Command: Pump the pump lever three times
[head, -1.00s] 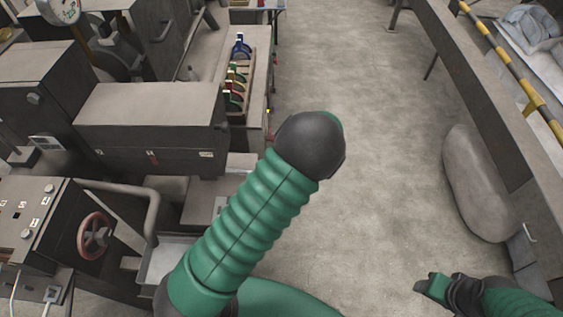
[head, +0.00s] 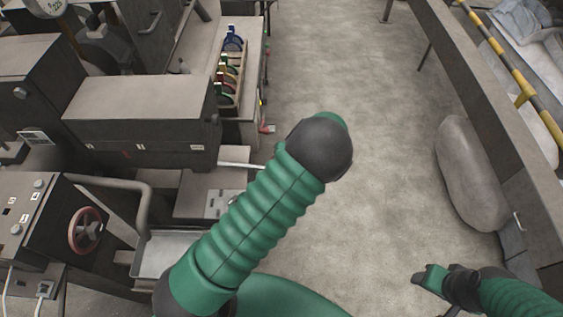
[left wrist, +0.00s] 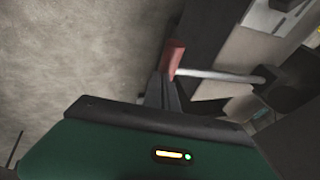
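The pump lever is a pale rod (head: 240,166) reaching right from the machine in the head view until my left arm hides it. In the left wrist view, the rod (left wrist: 222,75) runs from a dark mount at the right to a red handle (left wrist: 174,54). My left gripper's dark fingers (left wrist: 166,85) are closed around the lower part of the handle, whose upper part sticks out past the fingertips. The left gripper is hidden behind my arm in the head view. My right gripper (head: 432,279) is at the lower right, away from the lever; its finger gap is not clear.
A grey machine box (head: 145,105) and a red handwheel (head: 86,231) stand at the left. A metal tray (head: 165,257) lies below them. Open concrete floor (head: 340,60) runs up the middle. A bench with a grey rounded bag (head: 470,175) borders the right.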

